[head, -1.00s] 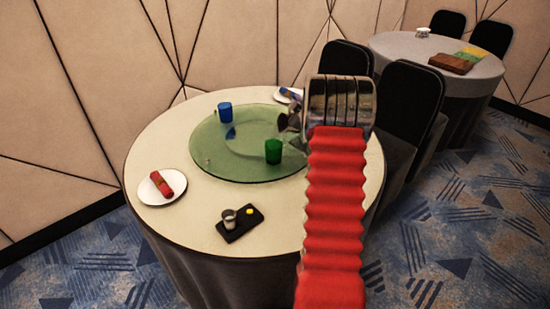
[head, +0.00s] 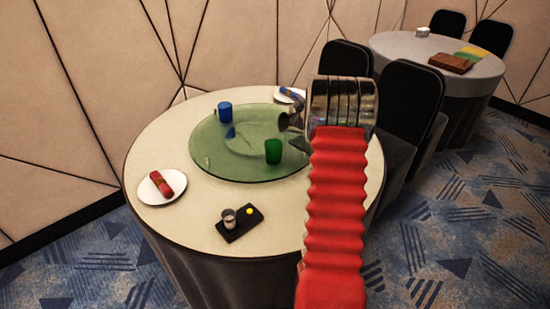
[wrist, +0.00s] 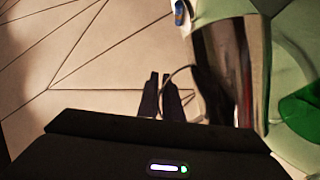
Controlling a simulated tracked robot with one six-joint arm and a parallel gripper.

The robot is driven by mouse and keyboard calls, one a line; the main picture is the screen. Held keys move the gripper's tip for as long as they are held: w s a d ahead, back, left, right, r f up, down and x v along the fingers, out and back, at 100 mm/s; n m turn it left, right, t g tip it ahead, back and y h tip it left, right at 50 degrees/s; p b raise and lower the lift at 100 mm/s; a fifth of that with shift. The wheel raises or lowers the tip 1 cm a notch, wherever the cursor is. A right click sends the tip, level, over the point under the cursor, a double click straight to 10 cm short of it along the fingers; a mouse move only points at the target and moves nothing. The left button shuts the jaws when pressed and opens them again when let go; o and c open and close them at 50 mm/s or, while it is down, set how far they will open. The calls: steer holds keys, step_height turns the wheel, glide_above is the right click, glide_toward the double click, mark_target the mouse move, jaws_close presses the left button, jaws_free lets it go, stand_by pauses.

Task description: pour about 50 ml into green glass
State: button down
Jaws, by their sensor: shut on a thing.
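The green glass (head: 273,151) stands upright on the near right part of the glass turntable (head: 215,165). It also shows at the right edge of the wrist view (wrist: 303,110). My gripper (wrist: 165,98) is shut on the handle of a shiny metal jug (wrist: 225,70), seen in the wrist view. The jug looks close to upright there, and its contents are not visible. In the head view my gripper (head: 292,123) is over the turntable's right side, behind and right of the green glass; my arm hides much there.
A blue glass (head: 225,112) stands at the turntable's back left. A white plate (head: 146,193) with a red roll is at left. A black tray (head: 236,232) with a small cup and yellow item is in front. Black chairs (head: 410,105) stand behind my arm at right.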

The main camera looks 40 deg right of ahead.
steer(key=shift+s+d+f+m+y, duration=0.1)
steer(key=shift+d+f+m+y, duration=0.1)
steer(key=shift+d+f+m, duration=0.3)
steer(key=shift+d+f+m+y, duration=0.2)
steer(key=shift+f+m, duration=0.1)
steer(key=shift+f, duration=0.25)
steer(key=shift+s+d+f+m+b, duration=0.1)
steer(key=shift+d+f+m+b, duration=0.2)
steer(key=shift+f, duration=0.05)
steer(key=shift+d+f+m+y+b, duration=0.25)
steer(key=shift+f+m+y+b, duration=0.2)
steer(key=shift+f, duration=0.3)
steer(key=shift+d+f+g, duration=0.1)
steer(key=shift+f+g, duration=0.05)
steer(key=shift+g, duration=0.15)
steer(key=shift+s+d+f+m+y+b, duration=0.2)
steer(key=shift+d+f+m+y+b, duration=0.55)
steer(key=shift+f, duration=0.65)
steer(key=shift+s+d+f+m+y+b, duration=0.2)
steer(key=shift+d+f+m+y+b, duration=0.2)
steer(key=shift+d+f+m+b, duration=0.6)
steer(key=shift+s+d+f+m+y+b, duration=0.2)
steer(key=shift+d+f+m+y+b, duration=0.35)
steer(key=shift+d+f, duration=0.85)
steer(key=shift+d+f+m+y+b, duration=0.1)
steer(key=shift+f+m+y+b, duration=0.6)
steer(key=shift+f, duration=0.2)
